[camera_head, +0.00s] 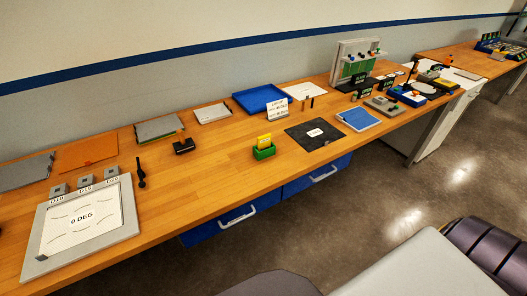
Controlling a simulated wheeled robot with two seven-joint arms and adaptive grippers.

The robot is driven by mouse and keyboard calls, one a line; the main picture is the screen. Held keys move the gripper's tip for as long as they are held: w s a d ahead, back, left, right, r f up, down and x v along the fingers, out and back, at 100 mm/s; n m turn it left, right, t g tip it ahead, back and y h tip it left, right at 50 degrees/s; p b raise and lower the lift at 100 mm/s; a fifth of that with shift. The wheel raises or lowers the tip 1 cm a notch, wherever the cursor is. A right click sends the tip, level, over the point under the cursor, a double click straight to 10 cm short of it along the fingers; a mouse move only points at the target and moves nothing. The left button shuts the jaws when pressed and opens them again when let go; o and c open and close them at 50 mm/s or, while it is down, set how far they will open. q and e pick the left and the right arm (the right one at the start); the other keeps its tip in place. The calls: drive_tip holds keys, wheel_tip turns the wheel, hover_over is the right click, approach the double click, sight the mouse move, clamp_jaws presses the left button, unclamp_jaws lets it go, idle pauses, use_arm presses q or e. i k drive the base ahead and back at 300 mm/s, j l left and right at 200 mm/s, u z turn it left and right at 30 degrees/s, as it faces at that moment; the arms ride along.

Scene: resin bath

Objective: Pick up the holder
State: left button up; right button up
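A small green holder (264,153) stands on the wooden bench near its front edge, with a yellow card or block (264,141) upright in it. A small black block-like stand (184,146) with an orange-brown piece rising from it is farther left and could also be a holder; I cannot tell which one is meant. Neither of my grippers shows in the head view, and nothing of mine touches either object.
A grey framed board marked "0 DEG" (82,220) lies at the left. A white pegboard stand (355,60) is farther right. Bare wood surrounds the green holder.

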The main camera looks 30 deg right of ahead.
sight(268, 153)
drive_tip(key=i+l, duration=0.1)
drive_tip(key=l, duration=0.4)
drive_tip(key=i+l, duration=0.15)
drive_tip(key=l, duration=0.3)
drive_tip(key=i+l+u, duration=0.1)
drive_tip(key=l, duration=0.4)
drive_tip(key=i+l, duration=0.1)
drive_tip(key=l, duration=0.4)
